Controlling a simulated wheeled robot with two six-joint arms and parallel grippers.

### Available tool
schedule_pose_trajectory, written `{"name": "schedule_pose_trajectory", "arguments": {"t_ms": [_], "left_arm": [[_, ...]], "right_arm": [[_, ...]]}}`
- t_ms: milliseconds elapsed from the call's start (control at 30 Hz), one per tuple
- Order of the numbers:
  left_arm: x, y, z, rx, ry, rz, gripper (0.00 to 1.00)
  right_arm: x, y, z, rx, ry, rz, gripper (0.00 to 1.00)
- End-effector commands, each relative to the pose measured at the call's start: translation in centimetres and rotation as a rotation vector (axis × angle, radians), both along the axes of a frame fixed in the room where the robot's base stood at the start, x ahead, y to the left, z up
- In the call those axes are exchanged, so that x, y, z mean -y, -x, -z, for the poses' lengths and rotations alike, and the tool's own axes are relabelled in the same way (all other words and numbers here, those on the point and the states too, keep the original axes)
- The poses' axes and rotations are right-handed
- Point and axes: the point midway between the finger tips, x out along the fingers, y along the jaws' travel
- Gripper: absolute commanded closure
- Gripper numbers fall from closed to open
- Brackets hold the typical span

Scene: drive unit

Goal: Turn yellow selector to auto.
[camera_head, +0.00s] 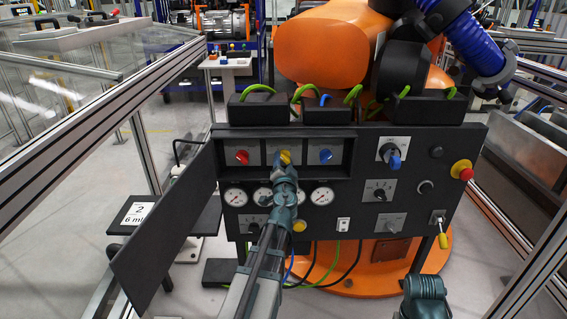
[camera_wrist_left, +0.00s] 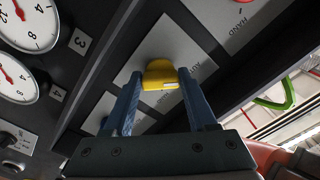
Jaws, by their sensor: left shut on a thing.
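The yellow selector (camera_head: 285,157) is the middle of three coloured selectors in the recessed top row of the black control panel (camera_head: 330,217). In the left wrist view the yellow selector (camera_wrist_left: 161,75) sits between the two blue fingertips of my left gripper (camera_wrist_left: 163,86), which is shut on it. The left gripper also shows in the head view (camera_head: 285,170), reaching up to the panel and hiding part of the selector. My right gripper (camera_head: 425,290) shows only in part at the lower right, away from the panel.
A red selector (camera_head: 242,157) and a blue selector (camera_head: 325,156) flank the yellow one. Round gauges (camera_head: 322,197) lie just below. An open black door (camera_head: 168,230) stands to the left. A red emergency button (camera_head: 462,169) and a yellow-handled lever (camera_head: 442,235) are at the right.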

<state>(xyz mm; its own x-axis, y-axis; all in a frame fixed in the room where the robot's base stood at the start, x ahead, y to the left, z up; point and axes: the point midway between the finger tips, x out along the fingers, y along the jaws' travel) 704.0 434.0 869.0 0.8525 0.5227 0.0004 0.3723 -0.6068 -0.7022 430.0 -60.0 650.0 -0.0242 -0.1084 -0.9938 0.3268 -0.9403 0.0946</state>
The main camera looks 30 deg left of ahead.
Motion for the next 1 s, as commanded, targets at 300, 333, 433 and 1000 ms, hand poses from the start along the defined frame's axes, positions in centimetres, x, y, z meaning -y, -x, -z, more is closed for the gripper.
{"name": "schedule_pose_trajectory", "arguments": {"t_ms": [300, 333, 433, 1000], "left_arm": [[0.06, 0.17, 0.08, 0.006, 0.011, -0.001, 0.98], [0.07, 0.18, 0.08, 0.006, 0.011, -0.001, 0.98], [0.07, 0.18, 0.08, 0.006, 0.011, -0.001, 0.98], [0.17, 0.27, 0.02, 0.004, 0.007, 0.000, 0.12]], "right_arm": [[0.00, 0.00, 0.06, 0.000, 0.000, 0.000, 0.06], [0.00, 0.00, 0.06, 0.000, 0.000, 0.000, 0.06], [0.00, 0.00, 0.06, 0.000, 0.000, 0.000, 0.06], [0.00, 0.00, 0.02, 0.000, 0.000, 0.000, 0.06]]}}
